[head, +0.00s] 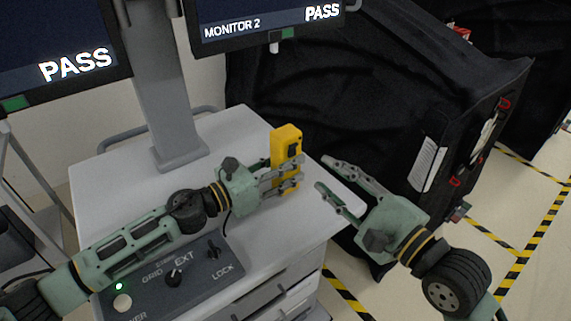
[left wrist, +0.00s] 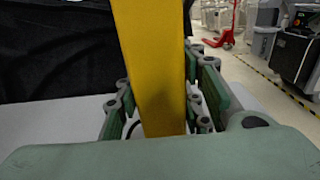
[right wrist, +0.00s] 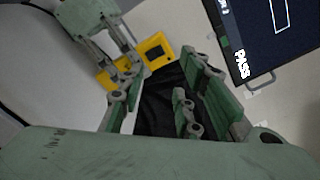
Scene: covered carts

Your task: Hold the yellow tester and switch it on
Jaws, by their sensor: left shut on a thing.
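The yellow tester (head: 287,143) stands upright above the right part of the grey cart top in the head view. My left gripper (head: 283,178) is shut around its lower half. In the left wrist view the tester (left wrist: 150,65) rises between the fingers (left wrist: 158,112) and hides part of them. My right gripper (head: 326,178) is open and empty, to the right of the tester and apart from it. In the right wrist view the tester (right wrist: 155,50) shows past the open fingers (right wrist: 160,100), with a dark display on its face. I cannot make out its switch.
The cart top (head: 120,180) carries a monitor post (head: 165,100) and a control panel (head: 190,275) with knobs and a green light. Two screens read PASS. A black-covered cart (head: 350,110) stands behind my right gripper. Yellow-black tape (head: 515,270) marks the floor.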

